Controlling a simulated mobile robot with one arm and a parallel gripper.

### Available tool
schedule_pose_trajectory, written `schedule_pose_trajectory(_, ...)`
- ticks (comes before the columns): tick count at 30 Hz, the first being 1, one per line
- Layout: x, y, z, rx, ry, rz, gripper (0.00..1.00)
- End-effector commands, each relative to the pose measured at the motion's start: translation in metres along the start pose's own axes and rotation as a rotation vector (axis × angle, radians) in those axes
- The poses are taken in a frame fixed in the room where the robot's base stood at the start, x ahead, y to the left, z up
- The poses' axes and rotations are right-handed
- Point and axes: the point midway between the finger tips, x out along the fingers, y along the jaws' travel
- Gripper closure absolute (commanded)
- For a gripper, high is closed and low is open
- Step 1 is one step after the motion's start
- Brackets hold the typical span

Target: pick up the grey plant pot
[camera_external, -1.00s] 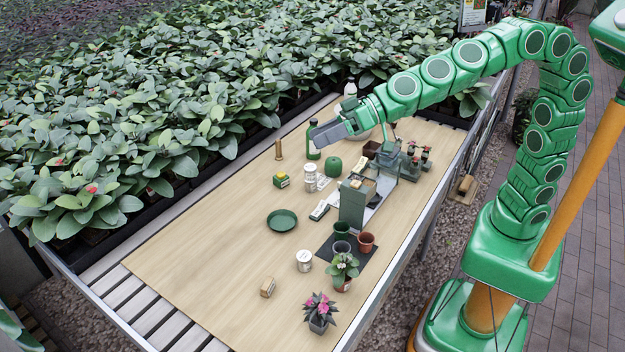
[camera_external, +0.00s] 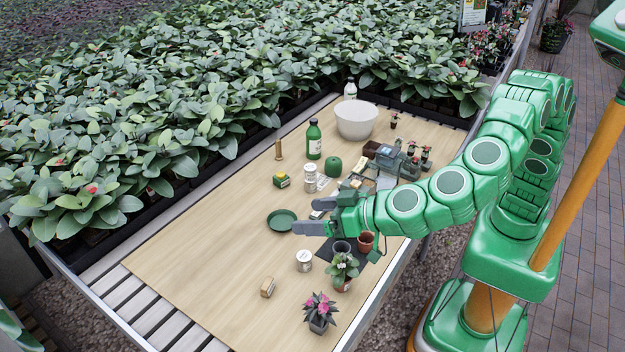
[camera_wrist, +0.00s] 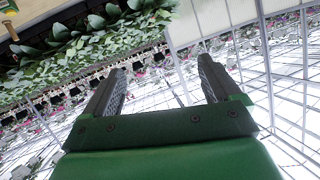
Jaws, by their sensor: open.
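A small empty grey plant pot (camera_external: 341,248) stands on a dark mat, just left of a terracotta pot (camera_external: 366,240). My gripper covers the area right behind it. My gripper (camera_external: 308,215) is open and empty, its two fingers pointing left, above the table near the green saucer. It appears close to the pot in the picture, but its height above it is hard to judge. In the wrist view the spread fingers (camera_wrist: 160,75) have nothing between them; the pot is not seen there. A second greyish pot (camera_external: 318,326) holds a pink-flowered plant at the table's front.
A leafy potted plant (camera_external: 342,266) stands in front of the grey pot, and a white tin (camera_external: 304,261) is to its left. A green saucer (camera_external: 282,220) lies further left. Dense plants border the back.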

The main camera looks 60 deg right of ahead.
Motion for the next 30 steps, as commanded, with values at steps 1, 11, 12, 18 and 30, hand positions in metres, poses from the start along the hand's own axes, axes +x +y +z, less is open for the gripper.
schedule_pose_trajectory(1, -0.005, -0.003, 0.011, -0.014, -0.003, 0.019, 0.09)
schedule_pose_trajectory(11, -0.027, 0.001, 0.052, -0.083, -0.014, 0.142, 0.09)
schedule_pose_trajectory(12, -0.03, 0.002, 0.056, -0.089, -0.016, 0.153, 0.09)
schedule_pose_trajectory(18, -0.042, 0.005, 0.074, -0.124, -0.021, 0.207, 0.09)
schedule_pose_trajectory(30, -0.017, 0.019, 0.137, -0.126, -0.021, 0.21, 0.09)
